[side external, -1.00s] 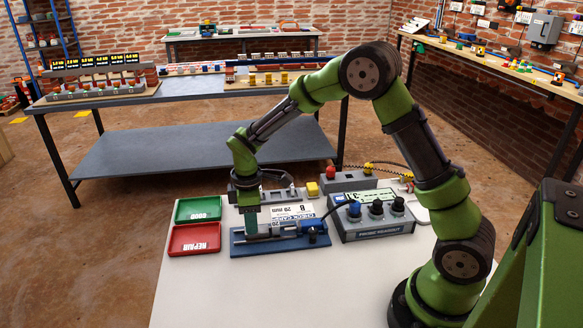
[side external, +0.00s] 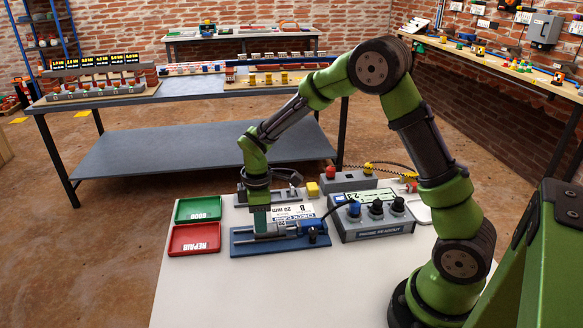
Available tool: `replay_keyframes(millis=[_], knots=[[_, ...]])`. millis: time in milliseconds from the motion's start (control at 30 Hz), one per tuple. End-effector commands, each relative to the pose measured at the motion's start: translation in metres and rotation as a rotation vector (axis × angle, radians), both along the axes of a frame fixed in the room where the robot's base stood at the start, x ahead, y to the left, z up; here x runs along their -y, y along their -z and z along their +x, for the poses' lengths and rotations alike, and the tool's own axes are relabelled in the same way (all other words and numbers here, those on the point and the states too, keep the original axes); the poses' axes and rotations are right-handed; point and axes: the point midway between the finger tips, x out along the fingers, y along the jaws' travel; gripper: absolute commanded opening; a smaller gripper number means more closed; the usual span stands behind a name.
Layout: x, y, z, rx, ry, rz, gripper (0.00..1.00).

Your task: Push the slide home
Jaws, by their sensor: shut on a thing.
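A blue fixture (side external: 242,250) lies on the white table, with a grey slide (side external: 271,231) lying along its top. A dark-blue block (side external: 312,239) stands at the fixture's right end, and the slide reaches close to it. I cannot tell whether they touch. My gripper (side external: 261,232) points down over the fixture's left half, shut on the slide. Its fingertips and the grip itself are small and partly hidden in this view.
Green (side external: 198,209) and red "REPAIR" (side external: 194,239) trays lie to the left. A probe readout box (side external: 375,229) with knobs stands at right. A check card (side external: 295,215) lies behind the fixture. A grey box with a red button (side external: 330,172) stands further back. The front table is clear.

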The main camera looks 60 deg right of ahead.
Motion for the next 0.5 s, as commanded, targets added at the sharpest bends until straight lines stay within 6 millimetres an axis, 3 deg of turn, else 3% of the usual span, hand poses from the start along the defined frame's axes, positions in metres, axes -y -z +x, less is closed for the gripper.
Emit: replay_keyframes(millis=[500], knots=[[0.012,-0.001,-0.011,0.0,0.001,0.0,0.05]])
